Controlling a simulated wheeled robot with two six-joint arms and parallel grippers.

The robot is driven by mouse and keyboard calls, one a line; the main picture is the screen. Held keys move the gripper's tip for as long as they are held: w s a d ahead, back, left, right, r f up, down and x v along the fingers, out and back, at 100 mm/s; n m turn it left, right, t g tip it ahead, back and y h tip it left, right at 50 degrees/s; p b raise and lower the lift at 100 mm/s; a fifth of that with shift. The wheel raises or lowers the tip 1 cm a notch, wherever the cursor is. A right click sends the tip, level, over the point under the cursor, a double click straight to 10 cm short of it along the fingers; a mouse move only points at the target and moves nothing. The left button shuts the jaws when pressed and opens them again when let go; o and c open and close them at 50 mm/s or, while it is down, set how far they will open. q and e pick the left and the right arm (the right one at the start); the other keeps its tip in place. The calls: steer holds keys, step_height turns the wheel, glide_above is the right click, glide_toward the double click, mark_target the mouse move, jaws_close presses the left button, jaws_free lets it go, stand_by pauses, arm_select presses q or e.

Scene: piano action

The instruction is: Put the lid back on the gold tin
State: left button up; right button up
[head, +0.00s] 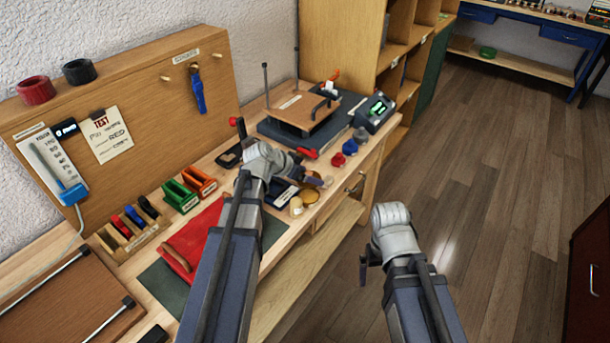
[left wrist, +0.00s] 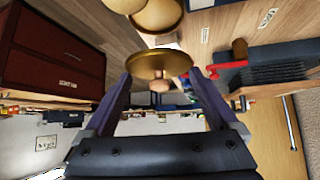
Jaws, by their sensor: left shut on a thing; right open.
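The gold lid (left wrist: 160,65) is a round disc with a small knob (left wrist: 160,86). It is between the fingers of my left gripper (left wrist: 161,78), which is shut on it. Two round golden things show at the top edge of the left wrist view, and one appears to be the gold tin (left wrist: 157,16). In the head view the gold tin (head: 309,196) is at the bench's front edge, just below my left gripper (head: 318,180). The lid is apart from it. My right gripper (head: 368,264) is open and empty, over the floor to the right.

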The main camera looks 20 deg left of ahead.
arm_select(q)
steer(key=shift+f+b, duration=3.05)
steer(key=shift+f, duration=0.05)
steer(key=shift+f, duration=0.15)
steer(key=o, duration=1)
steer(key=shift+c, duration=0.2)
steer(key=shift+r+p, duration=3.45)
steer(key=shift+r, duration=0.15)
steer(key=shift+c, duration=0.3)
